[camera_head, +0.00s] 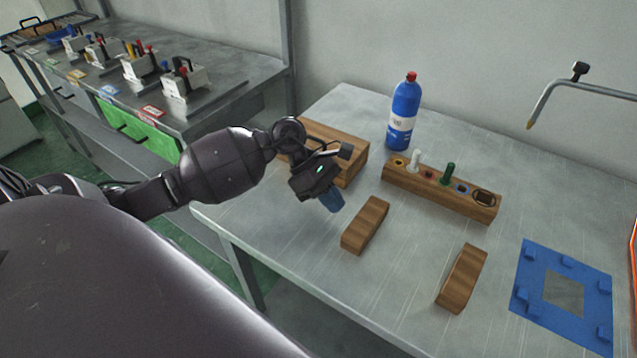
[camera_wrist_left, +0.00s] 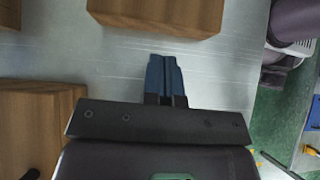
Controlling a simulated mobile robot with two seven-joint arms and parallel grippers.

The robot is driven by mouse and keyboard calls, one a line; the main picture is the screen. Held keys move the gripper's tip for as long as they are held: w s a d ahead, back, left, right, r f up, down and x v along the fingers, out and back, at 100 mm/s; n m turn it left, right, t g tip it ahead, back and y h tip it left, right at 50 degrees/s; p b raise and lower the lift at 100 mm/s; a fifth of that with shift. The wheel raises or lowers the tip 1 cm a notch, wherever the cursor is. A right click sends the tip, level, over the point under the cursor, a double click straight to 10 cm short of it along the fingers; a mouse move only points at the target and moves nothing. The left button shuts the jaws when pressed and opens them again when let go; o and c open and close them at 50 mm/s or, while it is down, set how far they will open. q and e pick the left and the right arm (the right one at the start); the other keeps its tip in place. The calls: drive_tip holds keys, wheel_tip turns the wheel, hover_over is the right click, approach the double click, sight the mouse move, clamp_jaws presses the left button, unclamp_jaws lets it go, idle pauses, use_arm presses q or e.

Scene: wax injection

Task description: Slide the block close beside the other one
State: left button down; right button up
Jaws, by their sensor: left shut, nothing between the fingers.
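Two wooden blocks lie on the grey table in the head view. The left block (camera_head: 365,226) is in the middle near the front, and the right block (camera_head: 461,279) lies apart from it to the right. My left gripper (camera_head: 333,202) is just left of the left block, shut and empty, with its blue fingers pointing down. In the left wrist view the shut blue fingers (camera_wrist_left: 165,78) are over bare table, with a gap to a wooden block (camera_wrist_left: 160,12) at the top edge. My right gripper is not in view.
A wooden box (camera_head: 345,150) stands behind my left gripper. A wooden rack (camera_head: 440,192) with small items and a blue bottle (camera_head: 403,115) stand farther back. A blue frame (camera_head: 530,290) lies at the right. The table between the two blocks is clear.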

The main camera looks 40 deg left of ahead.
sight(355, 219)
use_arm(q)
drive_tip(key=shift+d+r, duration=0.2)
drive_tip(key=shift+d, duration=0.85)
drive_tip(key=shift+d+f, duration=0.1)
drive_tip(key=shift+d, duration=0.3)
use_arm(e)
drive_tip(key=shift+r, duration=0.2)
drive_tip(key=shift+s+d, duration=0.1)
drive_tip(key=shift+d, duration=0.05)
use_arm(q)
drive_tip(key=shift+d, duration=0.2)
drive_tip(key=d, duration=1.4)
drive_tip(key=shift+w, duration=0.2)
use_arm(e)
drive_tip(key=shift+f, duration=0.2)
use_arm(q)
drive_tip(key=shift+a+b, duration=0.1)
drive_tip(key=shift+b, duration=0.2)
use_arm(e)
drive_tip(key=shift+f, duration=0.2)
